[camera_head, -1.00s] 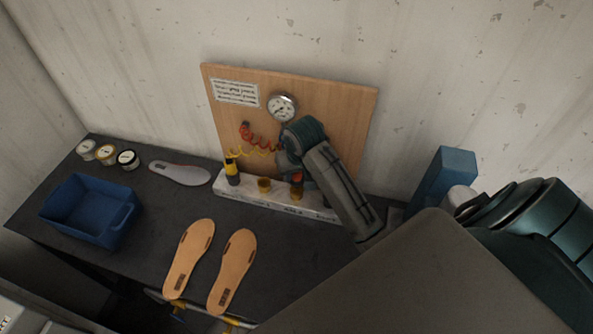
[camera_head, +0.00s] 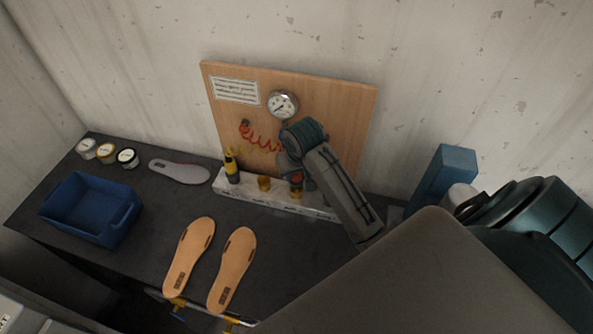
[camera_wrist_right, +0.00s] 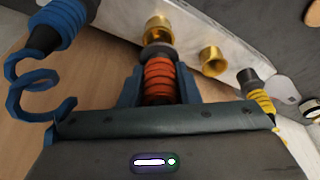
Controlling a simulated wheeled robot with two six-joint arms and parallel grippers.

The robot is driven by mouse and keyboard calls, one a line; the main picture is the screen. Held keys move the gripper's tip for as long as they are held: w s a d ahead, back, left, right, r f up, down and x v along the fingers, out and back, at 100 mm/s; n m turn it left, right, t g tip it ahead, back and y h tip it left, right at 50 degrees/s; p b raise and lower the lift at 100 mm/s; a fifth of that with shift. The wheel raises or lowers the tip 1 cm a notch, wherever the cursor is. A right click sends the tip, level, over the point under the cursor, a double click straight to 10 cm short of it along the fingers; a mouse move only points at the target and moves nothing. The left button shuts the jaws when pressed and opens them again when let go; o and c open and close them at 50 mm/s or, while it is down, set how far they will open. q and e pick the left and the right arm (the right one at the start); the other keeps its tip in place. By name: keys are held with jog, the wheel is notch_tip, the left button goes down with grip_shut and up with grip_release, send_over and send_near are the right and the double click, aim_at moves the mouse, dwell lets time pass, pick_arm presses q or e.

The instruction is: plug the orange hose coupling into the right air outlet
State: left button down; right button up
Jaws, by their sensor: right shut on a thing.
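My right gripper (camera_wrist_right: 160,90) is shut on the orange hose coupling (camera_wrist_right: 160,75), as the right wrist view shows. The coupling's dark nose is at the mouth of a brass outlet (camera_wrist_right: 158,28), in line with it; I cannot tell how far it is in. That is the right air outlet (camera_head: 296,192) in the head view, on a pale rail (camera_head: 245,193). The other brass outlet (camera_head: 264,184) is empty, and it also shows in the wrist view (camera_wrist_right: 212,60). In the head view my right gripper (camera_head: 294,174) largely hides the coupling. My left gripper is out of view.
A yellow coupling (camera_head: 231,167) stands at the rail's left end. A blue coupling (camera_wrist_right: 60,25) with a coiled hose is close beside my gripper. A wooden board (camera_head: 345,115) with a gauge (camera_head: 283,104) rises behind. A blue bin (camera_head: 90,213) and insoles (camera_head: 189,258) lie on the table.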

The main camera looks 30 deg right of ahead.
jog(key=shift+f+b, duration=0.4)
jog(key=shift+f, duration=1.3)
jog(key=o, duration=1.1)
jog(key=shift+r, duration=0.1)
jog(key=shift+r+p, duration=0.55)
jog(key=shift+r, duration=4.4)
